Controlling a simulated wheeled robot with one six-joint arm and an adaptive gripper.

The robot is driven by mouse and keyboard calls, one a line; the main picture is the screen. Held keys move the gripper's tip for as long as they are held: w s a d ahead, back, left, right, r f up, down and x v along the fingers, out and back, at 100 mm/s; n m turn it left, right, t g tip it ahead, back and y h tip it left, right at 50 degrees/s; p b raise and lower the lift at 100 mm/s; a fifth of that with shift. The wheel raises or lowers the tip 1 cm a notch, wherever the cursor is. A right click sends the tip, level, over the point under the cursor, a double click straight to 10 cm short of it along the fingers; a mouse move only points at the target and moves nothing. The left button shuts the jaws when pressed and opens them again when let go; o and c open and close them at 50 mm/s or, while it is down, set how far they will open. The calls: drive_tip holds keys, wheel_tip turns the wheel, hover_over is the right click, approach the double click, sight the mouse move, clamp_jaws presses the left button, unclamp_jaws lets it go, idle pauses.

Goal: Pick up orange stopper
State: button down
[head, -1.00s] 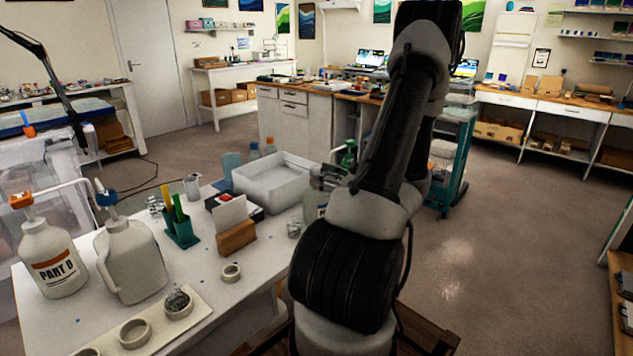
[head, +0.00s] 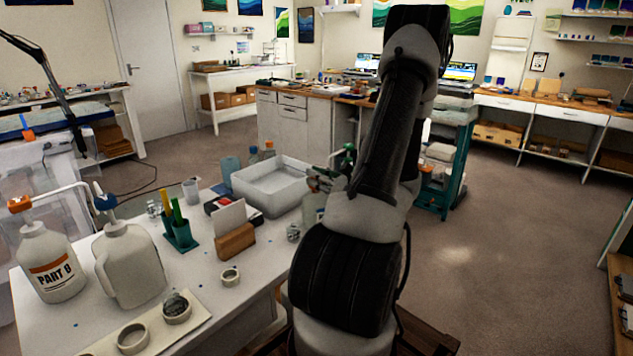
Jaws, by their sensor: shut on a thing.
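My gripper (head: 319,180) is partly hidden behind my own arm, just past the right side of the white tray (head: 262,201). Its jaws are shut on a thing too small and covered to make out. I cannot see a loose orange stopper on the table. A small bottle with an orange cap (head: 269,147) stands behind the tray, apart from my gripper. An orange pump head (head: 19,204) tops the white PART-labelled jug (head: 50,265) at the far left.
A second white jug (head: 130,268), a green pen holder (head: 180,238), a wooden card block (head: 235,243) and several ring-shaped pieces crowd the white table (head: 85,330). A green-capped bottle (head: 347,158) is near my gripper. Open floor (head: 520,260) lies to the right.

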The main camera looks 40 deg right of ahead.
wheel_tip(320, 180, up, 13)
drive_tip(key=shift+r, duration=0.2)
idle(0.5)
